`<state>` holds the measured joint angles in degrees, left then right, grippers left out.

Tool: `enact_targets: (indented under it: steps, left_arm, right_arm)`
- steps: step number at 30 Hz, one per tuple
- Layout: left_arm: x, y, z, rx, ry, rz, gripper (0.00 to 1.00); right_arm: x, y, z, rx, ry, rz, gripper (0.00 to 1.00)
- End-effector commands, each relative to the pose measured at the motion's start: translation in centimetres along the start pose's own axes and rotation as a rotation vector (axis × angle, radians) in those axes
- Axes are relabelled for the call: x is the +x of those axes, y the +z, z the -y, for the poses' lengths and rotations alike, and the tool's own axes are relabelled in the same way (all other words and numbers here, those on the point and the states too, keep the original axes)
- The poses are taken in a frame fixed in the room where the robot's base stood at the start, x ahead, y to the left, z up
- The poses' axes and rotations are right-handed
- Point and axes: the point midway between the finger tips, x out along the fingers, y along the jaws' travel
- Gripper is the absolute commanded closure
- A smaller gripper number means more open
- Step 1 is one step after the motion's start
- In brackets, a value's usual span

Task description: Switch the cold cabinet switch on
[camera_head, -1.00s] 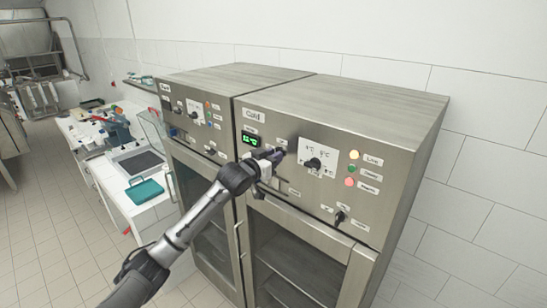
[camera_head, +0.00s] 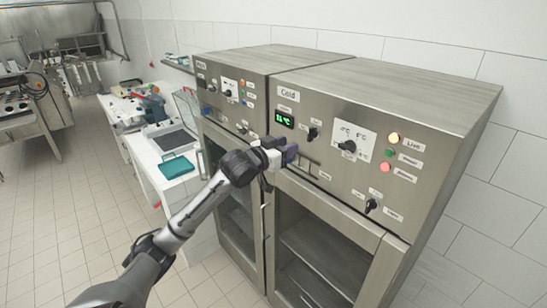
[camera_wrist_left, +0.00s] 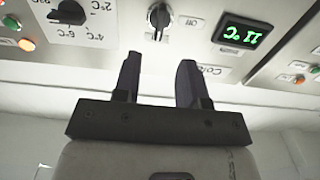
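The cold cabinet (camera_head: 330,105) is the right one of two steel cabinets, with a "Cold" label and a lit green display (camera_head: 284,119). Its dark rotary switch (camera_head: 313,133) sits right of the display. The switch also shows upside down in the left wrist view (camera_wrist_left: 159,17), its handle roughly in line with the picture's vertical. My left gripper (camera_head: 288,154) is left of and below the switch, apart from it. In the left wrist view its two fingers (camera_wrist_left: 158,80) are apart with nothing between them. My right gripper is not in view.
A door handle bar (camera_head: 305,166) lies near the gripper. A second cabinet (camera_head: 230,68) stands left, beyond it a white workbench (camera_head: 150,160).

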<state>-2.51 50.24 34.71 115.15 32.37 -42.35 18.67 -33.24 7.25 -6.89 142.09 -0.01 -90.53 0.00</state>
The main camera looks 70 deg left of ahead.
Motion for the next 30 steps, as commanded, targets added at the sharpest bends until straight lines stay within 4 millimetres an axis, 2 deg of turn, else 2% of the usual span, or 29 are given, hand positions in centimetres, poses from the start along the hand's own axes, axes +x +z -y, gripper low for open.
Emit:
enact_targets:
  steps: [1, 6, 12, 30]
  left_arm:
    - [-1.0, 0.3, 0.0, -0.001, 0.000, 0.000, 0.62]
    - [-3.3, 0.2, 0.0, 0.000, 0.000, 0.000, 0.62]
    - [-4.8, 0.1, 0.0, -0.001, 0.000, 0.001, 0.62]
    - [-5.1, 0.0, 0.0, 0.000, 0.000, 0.000, 0.62]
  right_arm:
    - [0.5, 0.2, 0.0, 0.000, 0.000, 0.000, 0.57]
    - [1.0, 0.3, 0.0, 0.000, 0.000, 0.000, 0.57]
    - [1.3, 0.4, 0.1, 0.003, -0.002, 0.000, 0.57]
    - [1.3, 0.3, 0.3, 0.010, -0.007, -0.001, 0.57]
